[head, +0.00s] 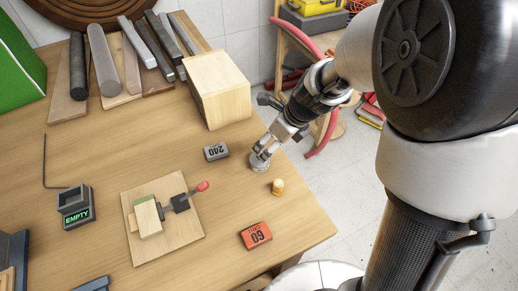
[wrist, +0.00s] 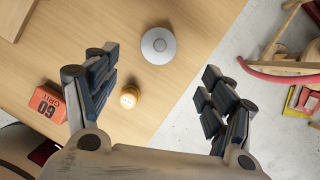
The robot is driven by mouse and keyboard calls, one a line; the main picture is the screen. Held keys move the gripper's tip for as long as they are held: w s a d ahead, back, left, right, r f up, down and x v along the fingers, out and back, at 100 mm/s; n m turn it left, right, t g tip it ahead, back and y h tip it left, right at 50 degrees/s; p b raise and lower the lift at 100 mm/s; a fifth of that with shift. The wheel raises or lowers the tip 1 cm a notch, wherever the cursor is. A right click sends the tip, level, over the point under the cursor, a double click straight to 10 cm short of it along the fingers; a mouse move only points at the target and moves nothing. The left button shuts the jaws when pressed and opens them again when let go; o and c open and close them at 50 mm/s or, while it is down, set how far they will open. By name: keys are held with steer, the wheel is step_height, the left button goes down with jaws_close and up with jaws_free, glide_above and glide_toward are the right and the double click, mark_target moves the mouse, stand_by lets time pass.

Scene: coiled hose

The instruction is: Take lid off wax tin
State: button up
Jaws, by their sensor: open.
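The wax tin (head: 259,164) is a small round silver-grey tin on the wooden table near its right edge. In the wrist view the tin (wrist: 151,55) shows from above as a grey disc with a lighter round knob (wrist: 159,45) in the middle. The lid appears to be on the tin; no open inside shows. My gripper (head: 265,150) is open, with its fingers pointing down just above the tin, partly covering it in the head view. In the wrist view the tin lies between and beyond the spread fingers (wrist: 162,66).
A small yellow wooden piece (head: 278,187) stands close to the tin. A grey 240 block (head: 216,151) and an orange 60 grit block (head: 256,235) lie nearby. A large wooden block (head: 218,88) stands behind. The table edge is close on the right.

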steer(key=b, duration=0.2)
glide_above(266, 163)
step_height(266, 163, down, 5)
steer(key=shift+s+f, duration=0.1)
steer(key=b+x, duration=0.3)
steer(key=x, duration=0.2)
steer(key=shift+s+d+f, duration=0.1)
steer(key=shift+s+f, duration=0.05)
steer(key=shift+f, duration=0.05)
steer(key=shift+r, duration=0.15)
steer(key=c, duration=1)
